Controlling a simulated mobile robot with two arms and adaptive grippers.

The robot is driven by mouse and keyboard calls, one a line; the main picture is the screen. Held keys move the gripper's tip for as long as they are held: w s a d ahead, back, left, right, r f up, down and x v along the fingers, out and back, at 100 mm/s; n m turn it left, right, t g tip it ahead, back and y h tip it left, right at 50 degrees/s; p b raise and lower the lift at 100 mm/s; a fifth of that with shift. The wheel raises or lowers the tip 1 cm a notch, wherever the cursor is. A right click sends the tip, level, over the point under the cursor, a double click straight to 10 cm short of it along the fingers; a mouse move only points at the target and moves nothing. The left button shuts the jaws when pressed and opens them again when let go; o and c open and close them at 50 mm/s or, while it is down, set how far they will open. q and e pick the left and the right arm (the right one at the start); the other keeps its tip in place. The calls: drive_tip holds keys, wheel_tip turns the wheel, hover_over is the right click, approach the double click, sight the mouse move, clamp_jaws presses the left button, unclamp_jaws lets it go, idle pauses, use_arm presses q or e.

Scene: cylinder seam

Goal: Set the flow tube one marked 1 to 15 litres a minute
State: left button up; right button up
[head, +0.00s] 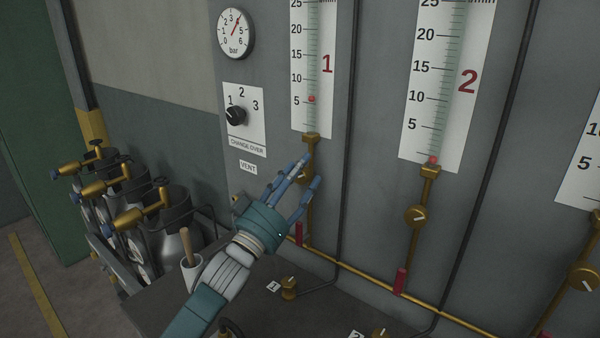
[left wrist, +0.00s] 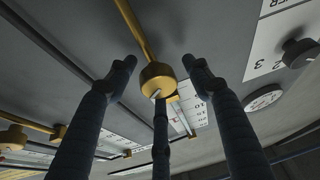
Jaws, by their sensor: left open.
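Flow tube 1 (head: 312,62) is a clear tube on a white scale marked with a red 1. Its red float (head: 311,98) sits just above the 5 mark. The brass knob (head: 304,175) below the tube is partly hidden by my left gripper's fingers. My left gripper (head: 305,172) is open, with its fingers at the knob. In the left wrist view the brass knob (left wrist: 157,77) with a pale pointer line shows between the spread fingers; I cannot tell whether they touch it. My right gripper is not in view.
Flow tube 2 (head: 433,80) has its float at the bottom and its own brass knob (head: 415,215). A changeover dial (head: 236,116) and a pressure gauge (head: 235,34) are at the left. Gas cylinders (head: 165,215) stand lower left. Brass pipes run below.

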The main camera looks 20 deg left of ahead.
use_arm(q)
drive_tip(key=c, duration=1)
drive_tip(key=shift+r, duration=0.1)
drive_tip(key=shift+c, duration=0.6)
